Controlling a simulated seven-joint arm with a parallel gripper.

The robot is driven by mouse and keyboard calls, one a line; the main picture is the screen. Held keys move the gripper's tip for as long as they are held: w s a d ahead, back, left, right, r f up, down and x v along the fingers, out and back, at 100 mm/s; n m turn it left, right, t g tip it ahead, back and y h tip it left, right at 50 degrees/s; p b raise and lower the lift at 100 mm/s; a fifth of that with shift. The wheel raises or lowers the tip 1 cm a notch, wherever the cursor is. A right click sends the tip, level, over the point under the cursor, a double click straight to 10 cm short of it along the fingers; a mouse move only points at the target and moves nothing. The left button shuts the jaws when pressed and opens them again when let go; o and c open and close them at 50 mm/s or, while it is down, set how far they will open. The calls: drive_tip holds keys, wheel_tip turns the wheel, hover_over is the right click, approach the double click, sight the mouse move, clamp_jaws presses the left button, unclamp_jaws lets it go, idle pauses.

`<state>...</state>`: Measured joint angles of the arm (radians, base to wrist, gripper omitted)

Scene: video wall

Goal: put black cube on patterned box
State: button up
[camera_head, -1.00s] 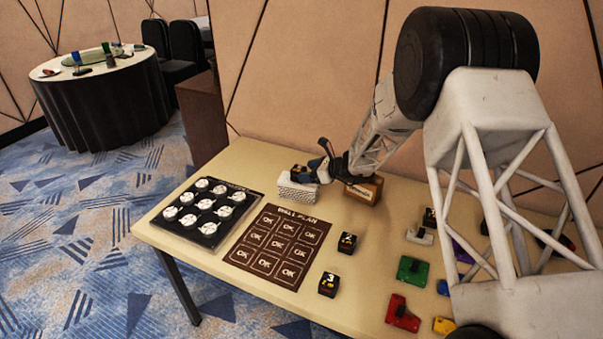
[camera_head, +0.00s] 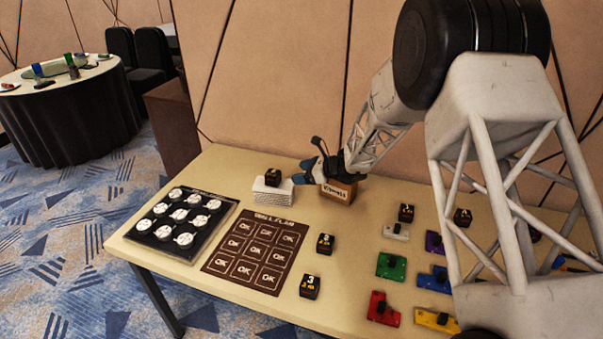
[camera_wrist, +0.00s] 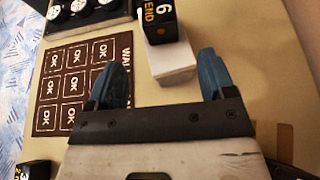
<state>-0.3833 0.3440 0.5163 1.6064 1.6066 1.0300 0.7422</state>
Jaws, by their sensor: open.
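A black cube (camera_head: 272,176) with yellow marks rests on top of the white patterned box (camera_head: 273,193) near the back of the table. In the wrist view the cube (camera_wrist: 160,22) shows a 6 and the word END, and it sits on the box (camera_wrist: 174,64). My gripper (camera_head: 312,163) is open and empty, just right of the box and apart from the cube. In the wrist view its two blue fingers (camera_wrist: 163,62) are spread wide with nothing between them. Other black cubes (camera_head: 326,243) (camera_head: 310,287) stand on the table.
A wooden block (camera_head: 339,192) with a label stands below my gripper. A brown plan sheet (camera_head: 256,252) and a black tray with white discs (camera_head: 205,240) lie to the left. Several coloured blocks (camera_head: 391,266) lie at the right, some with black cubes nearby.

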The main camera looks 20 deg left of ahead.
idle(0.6)
drive_tip(key=s+d+r+n+h, duration=0.3)
drive_tip(key=s+d+r+n, duration=0.2)
drive_tip(key=s+d+r, duration=0.6)
drive_tip(key=s+d+r+n+h, duration=0.2)
drive_tip(key=s+d+r+n, duration=0.3)
drive_tip(key=s+d+r, duration=0.6)
drive_tip(key=s+d+r+n+t+h, duration=0.1)
drive_tip(key=s+d+n+h, duration=0.6)
drive_tip(key=s+d, duration=1.8)
drive_tip(key=shift+s+d+r+n+t+h, duration=0.25)
drive_tip(key=shift+d+r+n+t+h, duration=0.15)
drive_tip(key=shift+t+h, duration=0.4)
